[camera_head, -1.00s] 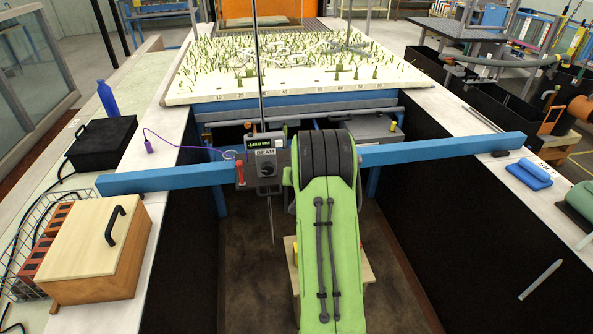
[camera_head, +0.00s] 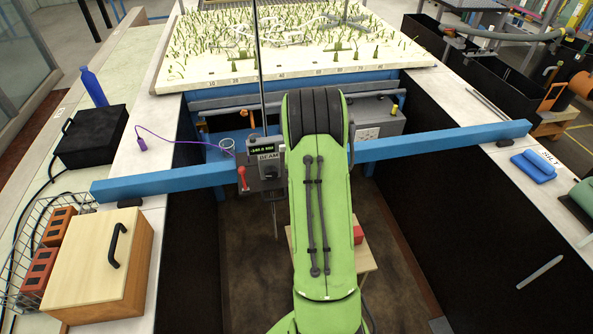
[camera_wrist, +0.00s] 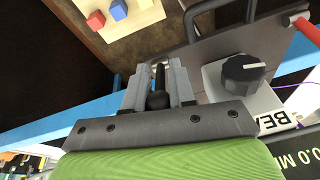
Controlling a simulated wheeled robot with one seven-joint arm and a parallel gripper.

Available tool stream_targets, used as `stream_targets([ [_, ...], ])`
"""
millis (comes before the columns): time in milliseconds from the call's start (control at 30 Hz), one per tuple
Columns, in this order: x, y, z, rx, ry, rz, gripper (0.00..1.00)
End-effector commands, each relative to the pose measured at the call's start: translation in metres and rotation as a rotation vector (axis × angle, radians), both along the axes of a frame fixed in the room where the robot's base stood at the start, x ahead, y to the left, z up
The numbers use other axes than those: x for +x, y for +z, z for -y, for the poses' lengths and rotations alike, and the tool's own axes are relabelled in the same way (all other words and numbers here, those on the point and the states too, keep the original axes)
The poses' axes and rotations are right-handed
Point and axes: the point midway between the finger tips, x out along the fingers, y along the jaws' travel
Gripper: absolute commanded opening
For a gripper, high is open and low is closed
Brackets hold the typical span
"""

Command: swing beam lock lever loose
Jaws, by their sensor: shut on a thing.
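The blue beam (camera_head: 437,144) spans the flume with a grey BEAM box (camera_head: 262,172) on it, which has a small green readout. In the wrist view, my gripper (camera_wrist: 159,80) is shut on a dark, black-knobbed lever (camera_wrist: 158,98) beside the box. The knob shows between the two grey fingers; the lever's lower end and pivot are hidden. A black dial (camera_wrist: 244,73) and a red-handled lever (camera_wrist: 306,29) are on the box to the right in that view, apart from my fingers. In the head view, my green arm hides my gripper and the held lever.
A wooden box (camera_head: 90,262) with a black handle and a black case (camera_head: 92,137) stand on the left ledge. A blue roll (camera_head: 533,167) lies on the right ledge. A planted white bed (camera_head: 290,72) lies behind the beam. A wooden stool (camera_wrist: 125,17) with coloured blocks stands below.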

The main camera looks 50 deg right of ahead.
Motion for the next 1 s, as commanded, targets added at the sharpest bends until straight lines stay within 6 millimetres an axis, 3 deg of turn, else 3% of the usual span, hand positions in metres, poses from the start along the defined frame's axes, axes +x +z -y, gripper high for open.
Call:
stream_targets([
  [333,0.002,0.001,0.0,-0.003,0.005,0.006,0.0],
  [367,0.002,0.001,0.0,-0.003,0.005,0.006,0.27],
  [500,0.001,0.001,0.0,-0.001,0.004,0.004,0.49],
  [833,0.0,0.004,0.0,-0.001,0.002,0.003,0.5],
  [1000,-0.007,0.038,-0.005,-0.005,0.002,0.007,0.5],
])
